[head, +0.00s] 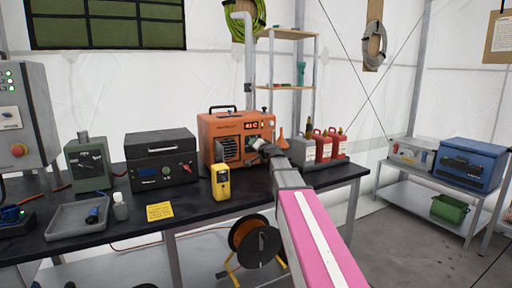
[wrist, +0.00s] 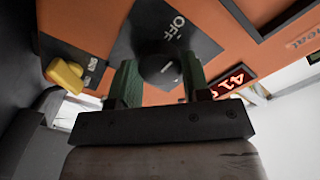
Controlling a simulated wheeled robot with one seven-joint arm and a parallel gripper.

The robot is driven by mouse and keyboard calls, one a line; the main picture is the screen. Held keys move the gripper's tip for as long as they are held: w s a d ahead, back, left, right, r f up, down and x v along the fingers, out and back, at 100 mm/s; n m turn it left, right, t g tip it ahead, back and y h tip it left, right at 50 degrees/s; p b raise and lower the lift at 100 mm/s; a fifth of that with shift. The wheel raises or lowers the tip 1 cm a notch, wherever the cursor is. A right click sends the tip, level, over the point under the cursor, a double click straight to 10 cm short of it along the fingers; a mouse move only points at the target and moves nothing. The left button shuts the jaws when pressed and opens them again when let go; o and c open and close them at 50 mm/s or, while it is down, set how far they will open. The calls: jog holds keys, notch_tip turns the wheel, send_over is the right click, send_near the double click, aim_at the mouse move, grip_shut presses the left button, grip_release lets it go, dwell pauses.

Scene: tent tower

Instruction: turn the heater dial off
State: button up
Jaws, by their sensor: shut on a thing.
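The orange heater (head: 220,130) stands on the black bench in the head view, with a lit red display (head: 252,125) on its front. In the wrist view its orange panel (wrist: 240,62) fills the upper part. The round black dial (wrist: 158,66) lies on a dark plate marked OFF, with a light mark on its face. My gripper (wrist: 156,85) has its two green-tipped fingers on either side of the dial, shut on it. In the head view my gripper (head: 262,148) is against the heater's front, and the dial is hidden.
A yellow switch (wrist: 66,74) sits left of the dial. On the bench are a yellow handheld meter (head: 220,182), a dark case (head: 162,160) and an orange funnel (head: 282,138). Red bottles (head: 323,146) stand to the heater's right. A cable reel (head: 256,242) is below the bench.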

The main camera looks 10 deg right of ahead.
dwell(0.4)
jog(key=o, duration=0.9)
jog(key=v, duration=1)
jog(key=shift+s+d, duration=0.15)
jog(key=shift+s, duration=0.2)
jog(key=shift+s, duration=0.1)
